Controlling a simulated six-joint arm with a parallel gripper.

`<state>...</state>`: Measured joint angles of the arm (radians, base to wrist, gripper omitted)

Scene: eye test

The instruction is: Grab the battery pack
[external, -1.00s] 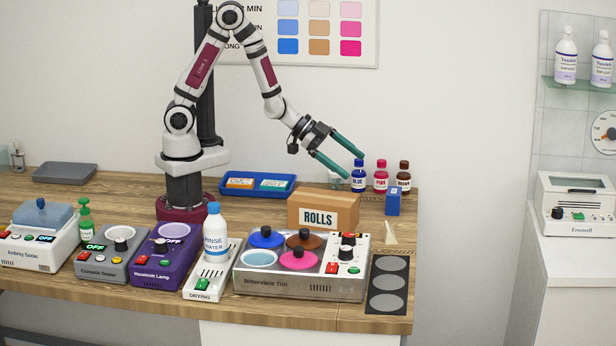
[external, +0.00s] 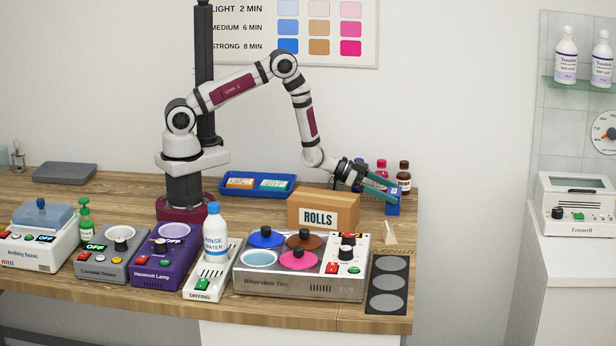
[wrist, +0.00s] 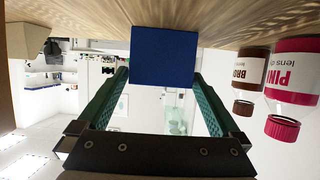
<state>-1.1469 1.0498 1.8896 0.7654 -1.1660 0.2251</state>
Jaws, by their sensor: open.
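A small blue box (external: 392,208), which I take to be the battery pack, stands upright near the right end of the wooden bench. Its label cannot be read. My gripper (external: 392,191) is open, with its teal fingers reaching to the box and covering part of it in the external view. In the wrist view the plain blue face of the box (wrist: 162,55) sits centred between the fingertips of my gripper (wrist: 161,77), one on each side. I cannot tell whether either finger touches it.
Pink (wrist: 292,75) and brown (wrist: 249,75) bottles stand close beside the box; the blue bottle is mostly hidden behind my gripper. A cardboard ROLLS box (external: 322,212) is just left. A tint machine (external: 300,284) stands in front. The bench's right edge is near.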

